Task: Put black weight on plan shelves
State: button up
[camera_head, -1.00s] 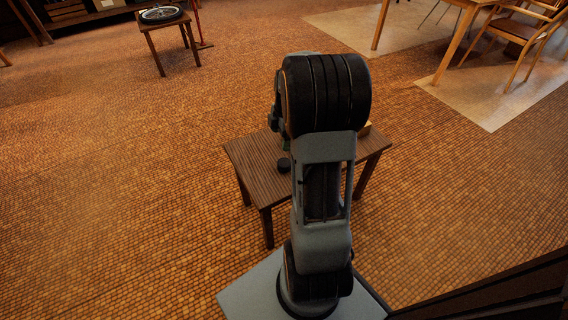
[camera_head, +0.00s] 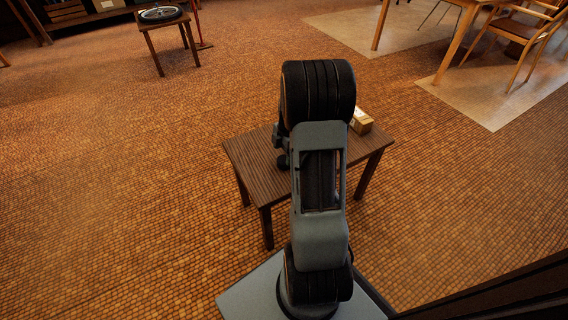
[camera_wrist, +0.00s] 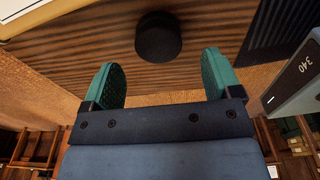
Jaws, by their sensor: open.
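The black weight (camera_wrist: 158,37) is a short round dark cylinder on the striped wooden table (camera_head: 250,157). In the wrist view it is at top centre, ahead of the gap between my fingers. My gripper (camera_wrist: 163,70) is open and empty, with a green pad on each finger, and is apart from the weight. In the head view my arm hides much of the table; a dark shape beside the arm there may be the weight or part of my gripper. A dark shelf unit (camera_head: 72,22) at the far top left may be the plan shelves.
A yellow-brown box (camera_head: 361,121) sits on the table's right. A grey block marked 340 (camera_wrist: 297,80) shows at the right of the wrist view. A small stool (camera_head: 165,27) holds a round object far left. Tables and chairs stand far right. Open tiled floor lies between.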

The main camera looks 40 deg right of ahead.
aim_at(284, 159)
notch_tip(284, 159, down, 5)
jog(key=shift+a+r+b, duration=0.1)
jog(key=shift+r+b, duration=0.1)
jog(key=shift+b, duration=0.85)
jog(key=shift+c, duration=0.2)
jog(key=shift+r, duration=0.1)
jog(key=c, duration=1.4)
jog(key=shift+r+p, duration=0.95)
jog(key=shift+r, duration=1)
jog(key=s+a+r+p, duration=0.1)
jog(key=s+a+r, duration=0.1)
jog(key=s+r, duration=0.1)
jog(key=s+a+r+p, duration=0.2)
jog(key=s+r, duration=0.1)
jog(key=s, duration=0.2)
jog(key=s+a+r+p, duration=0.2)
jog(key=s+r, duration=0.1)
jog(key=s, duration=0.1)
jog(key=shift+s+a, duration=0.1)
jog(key=shift+a, duration=0.2)
